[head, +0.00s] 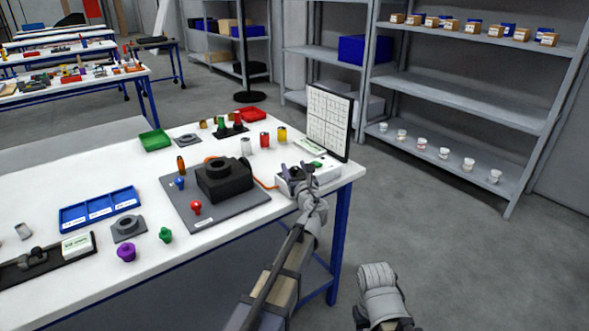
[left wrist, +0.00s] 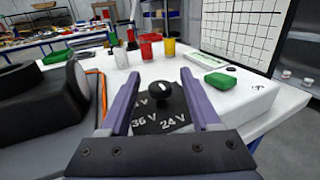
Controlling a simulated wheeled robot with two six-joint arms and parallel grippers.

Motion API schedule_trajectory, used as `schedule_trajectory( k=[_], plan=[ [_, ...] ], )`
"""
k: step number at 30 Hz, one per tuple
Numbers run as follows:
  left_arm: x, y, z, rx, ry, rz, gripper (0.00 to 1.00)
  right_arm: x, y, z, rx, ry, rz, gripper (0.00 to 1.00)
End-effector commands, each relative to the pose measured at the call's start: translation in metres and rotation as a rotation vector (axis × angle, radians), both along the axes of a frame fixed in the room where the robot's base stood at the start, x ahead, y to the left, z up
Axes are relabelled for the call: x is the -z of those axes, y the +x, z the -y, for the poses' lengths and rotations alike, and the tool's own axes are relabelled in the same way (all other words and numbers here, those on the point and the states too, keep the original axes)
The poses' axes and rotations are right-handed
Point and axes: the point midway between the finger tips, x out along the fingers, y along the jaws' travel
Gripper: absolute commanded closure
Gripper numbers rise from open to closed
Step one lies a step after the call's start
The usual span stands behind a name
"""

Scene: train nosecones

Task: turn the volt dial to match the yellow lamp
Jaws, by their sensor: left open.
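The volt dial shows in the left wrist view as a black round knob (left wrist: 163,97) on a dark plate (left wrist: 148,126) marked 36 V and 24 V; another V mark is partly cut off. My left gripper (left wrist: 160,92) is open, with one purple finger on each side of the knob. Contact cannot be told. In the head view my left gripper (head: 298,172) hides the dial on the white box (head: 327,177). A yellow cylinder (head: 282,135) stands behind the box; it also shows in the wrist view (left wrist: 169,47). Whether it is the yellow lamp is unclear.
A green block (left wrist: 221,82) sits on the white box, right of the knob. A gridded board (head: 328,118) stands behind it. A bulky black part (head: 224,179) on a grey plate is close on the left. Red (head: 264,139) and pale (head: 246,146) cylinders stand behind.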

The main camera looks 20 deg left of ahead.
Motion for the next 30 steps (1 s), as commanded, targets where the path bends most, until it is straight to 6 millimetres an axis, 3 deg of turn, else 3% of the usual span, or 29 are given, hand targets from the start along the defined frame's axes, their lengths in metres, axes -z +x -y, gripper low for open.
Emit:
schedule_trajectory(
  k=[6, 23, 30],
  plan=[
    [0.0, -0.0002, -0.0001, 0.0, 0.0, 0.0, 0.38, 0.0, 0.0, 0.0, 0.0, 0.0, 0.0, 0.5],
    [0.0, -0.0003, 0.0001, 0.0, 0.0, 0.0, 1.0, 0.0, 0.0, 0.0, 0.0, 0.0, 0.0, 0.5],
    [0.0001, -0.0003, 0.0002, 0.001, 0.0, 0.0, 1.0, 0.0, 0.0, 0.0, 0.0, 0.0, 0.0, 0.5]
  ],
)
